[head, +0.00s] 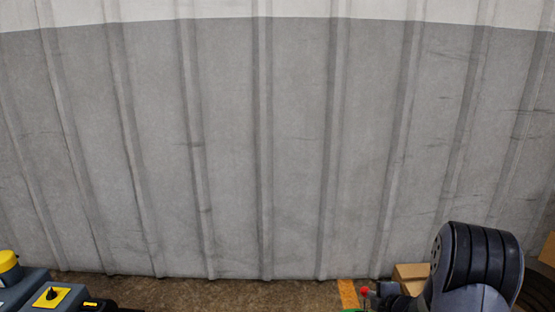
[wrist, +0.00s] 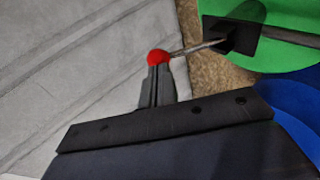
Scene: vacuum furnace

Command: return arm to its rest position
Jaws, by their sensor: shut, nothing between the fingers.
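My gripper (wrist: 157,84) shows in the wrist view with its two grey fingers together and nothing between them. A red ball knob (wrist: 158,57) appears right at the fingertips; I cannot tell whether they touch. The knob sits on a thin metal rod that runs right to a black block on a green round part. In the head view, the red knob (head: 365,291) is at the bottom right, beside the end of my arm. My dark arm bends above the lower right edge, and the gripper's fingers are too small there to make out.
A ribbed grey wall (head: 230,150) fills most of the head view. Brown floor (head: 220,292) runs along its foot. Cardboard boxes (head: 410,272) stand near my arm. A yellow switch plate with a black knob (head: 51,296) is at lower left. A blue round part (wrist: 295,105) lies right in the wrist view.

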